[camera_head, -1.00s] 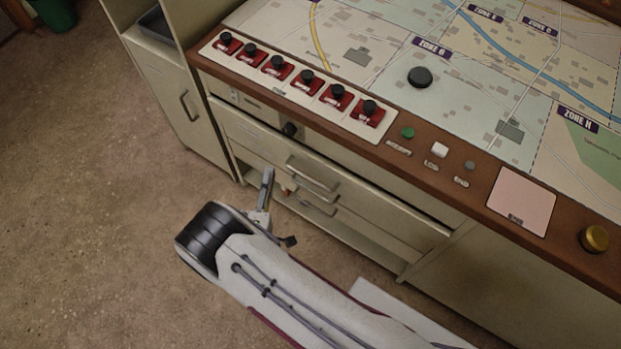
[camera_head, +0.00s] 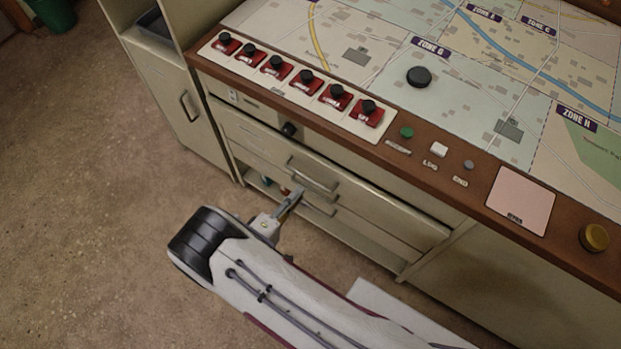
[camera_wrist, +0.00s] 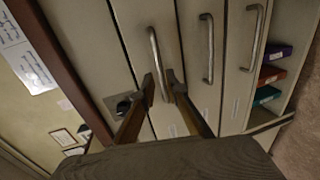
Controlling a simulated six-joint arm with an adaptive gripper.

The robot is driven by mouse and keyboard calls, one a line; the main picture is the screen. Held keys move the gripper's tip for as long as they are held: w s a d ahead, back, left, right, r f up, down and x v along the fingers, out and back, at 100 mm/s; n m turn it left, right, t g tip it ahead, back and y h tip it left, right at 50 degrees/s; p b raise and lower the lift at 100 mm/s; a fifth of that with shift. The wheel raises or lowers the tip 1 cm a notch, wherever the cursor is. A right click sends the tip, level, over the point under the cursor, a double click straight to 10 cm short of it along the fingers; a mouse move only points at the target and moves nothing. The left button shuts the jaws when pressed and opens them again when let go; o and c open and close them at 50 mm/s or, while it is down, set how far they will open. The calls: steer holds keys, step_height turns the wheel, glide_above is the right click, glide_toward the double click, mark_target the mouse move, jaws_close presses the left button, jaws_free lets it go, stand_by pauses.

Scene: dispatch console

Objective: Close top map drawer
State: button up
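The top map drawer (camera_head: 370,197) is a beige front below the console's brown edge, with a metal bar handle (camera_head: 312,176). How far it stands out is hard to judge. In the wrist view, the handle nearest the brown edge (camera_wrist: 154,48) runs between my two fingertips. My gripper (camera_wrist: 161,82) is open, with one finger on each side of that handle. Contact with the handle cannot be made out. In the head view, my gripper (camera_head: 299,192) is at the drawer fronts, just below the top handle.
Lower drawer handles (camera_wrist: 206,48) (camera_wrist: 252,38) lie beside it in the wrist view. Coloured binders (camera_wrist: 270,74) sit on an open shelf. A black knob (camera_head: 289,129) sits on the panel above the drawer. Red switches (camera_head: 307,80) line the worktop.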

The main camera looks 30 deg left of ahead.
mark_target(317, 171)
steer(key=shift+w, duration=0.1)
steer(key=shift+x, duration=3.85)
jaws_close()
steer(key=shift+w, duration=0.1)
steer(key=shift+r+x, duration=0.25)
steer(key=shift+x, duration=0.9)
